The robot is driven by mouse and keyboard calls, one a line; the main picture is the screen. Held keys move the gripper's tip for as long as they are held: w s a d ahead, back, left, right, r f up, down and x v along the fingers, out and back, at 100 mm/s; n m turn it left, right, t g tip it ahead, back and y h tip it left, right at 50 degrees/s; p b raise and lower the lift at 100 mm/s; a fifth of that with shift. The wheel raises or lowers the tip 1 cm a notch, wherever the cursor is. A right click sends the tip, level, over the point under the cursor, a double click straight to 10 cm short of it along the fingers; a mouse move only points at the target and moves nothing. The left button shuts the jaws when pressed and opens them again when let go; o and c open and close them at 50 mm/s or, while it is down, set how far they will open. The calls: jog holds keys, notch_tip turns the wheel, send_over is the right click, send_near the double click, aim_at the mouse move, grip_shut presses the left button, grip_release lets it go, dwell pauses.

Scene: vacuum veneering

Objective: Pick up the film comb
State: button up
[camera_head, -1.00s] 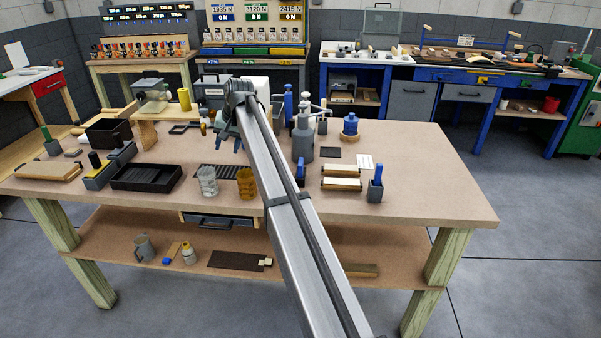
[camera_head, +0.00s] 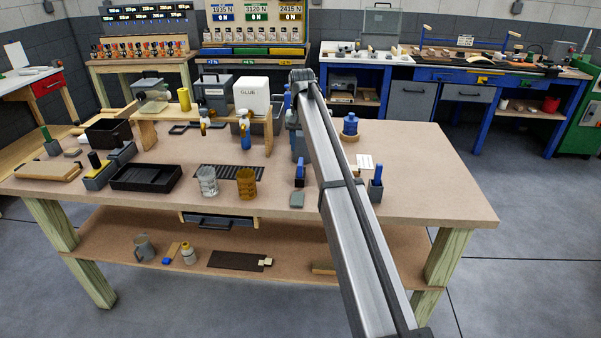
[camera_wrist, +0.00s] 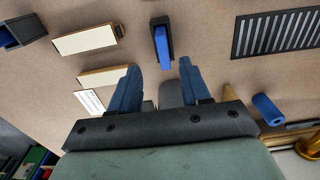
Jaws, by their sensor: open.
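A small flat grey-green plate (camera_head: 297,200) lies near the bench's front edge, left of my arm in the head view. It looks like the film comb, but its teeth are too small to make out. I cannot pick it out in the wrist view. My gripper (camera_wrist: 160,66) is open and empty in the wrist view, its two blue fingers apart above the bench. A grey rounded thing shows partly between the finger bases. In the head view my forearm mostly hides the gripper, which is farther back than the plate.
A blue-handled tool in a dark holder (camera_wrist: 162,45) stands ahead of the fingers. A clear cup (camera_head: 207,181) and an amber cup (camera_head: 246,183) stand left of the plate. Bare bench surrounds the plate.

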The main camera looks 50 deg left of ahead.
aim_at(300, 161)
jog(key=shift+a+f, duration=0.15)
jog(key=shift+f, duration=1.75)
jog(key=shift+a+f, duration=0.15)
jog(key=shift+f, duration=1.75)
grip_shut()
